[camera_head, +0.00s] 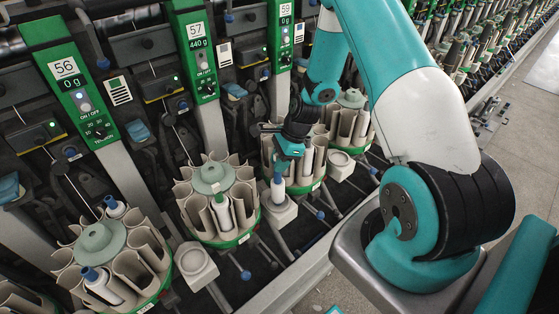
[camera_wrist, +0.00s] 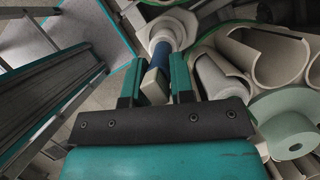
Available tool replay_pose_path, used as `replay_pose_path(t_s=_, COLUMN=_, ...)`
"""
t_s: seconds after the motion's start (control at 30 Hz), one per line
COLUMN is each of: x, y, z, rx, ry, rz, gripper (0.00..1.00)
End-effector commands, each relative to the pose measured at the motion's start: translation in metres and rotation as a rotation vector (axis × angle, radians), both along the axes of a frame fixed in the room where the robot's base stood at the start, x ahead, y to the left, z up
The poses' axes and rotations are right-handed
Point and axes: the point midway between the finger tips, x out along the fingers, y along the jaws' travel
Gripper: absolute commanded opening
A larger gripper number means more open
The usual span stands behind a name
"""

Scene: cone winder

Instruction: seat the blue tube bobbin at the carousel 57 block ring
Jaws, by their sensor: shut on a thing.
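The blue tube bobbin (camera_head: 278,184) is upright below my gripper (camera_head: 279,163) in the head view, blue above and pale below. Its foot is over or in the ring of the pale block (camera_head: 280,215) right of the carousel 57 (camera_head: 238,234). I cannot tell whether it is fully down. In the wrist view, my gripper (camera_wrist: 155,88) is shut on the upper end of the bobbin (camera_wrist: 158,57). The bobbin points away toward a round white ring (camera_wrist: 181,27). The fingers hide part of it.
Carousel 56 (camera_head: 100,238) stands at left with blue-tipped tubes. An empty ring block (camera_head: 196,262) sits between it and carousel 57. Another block (camera_head: 341,163) is farther right. In the wrist view, pale curved carousel pockets (camera_wrist: 262,55) and a green hub (camera_wrist: 290,128) are close on the right.

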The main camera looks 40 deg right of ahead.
Motion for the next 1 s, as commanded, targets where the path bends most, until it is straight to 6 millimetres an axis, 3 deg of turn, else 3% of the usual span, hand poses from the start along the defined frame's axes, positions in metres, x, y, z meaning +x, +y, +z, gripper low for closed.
replay_pose_path(t_s=0.3, x=0.0, y=0.0, z=-0.002, rx=0.0, ry=0.0, rz=0.0, gripper=0.04)
replay_pose_path(t_s=0.33, x=0.0, y=0.0, z=-0.002, rx=0.0, ry=0.0, rz=0.0, gripper=0.25)
replay_pose_path(t_s=0.47, x=0.0, y=0.0, z=-0.002, rx=0.0, ry=0.0, rz=0.0, gripper=0.52)
replay_pose_path(t_s=0.77, x=0.0, y=-0.001, z=0.0, rx=0.0, ry=-0.001, rz=0.0, gripper=0.52)
replay_pose_path(t_s=1.0, x=-0.004, y=-0.014, z=0.031, rx=-0.002, ry=-0.006, rz=-0.003, gripper=0.52)
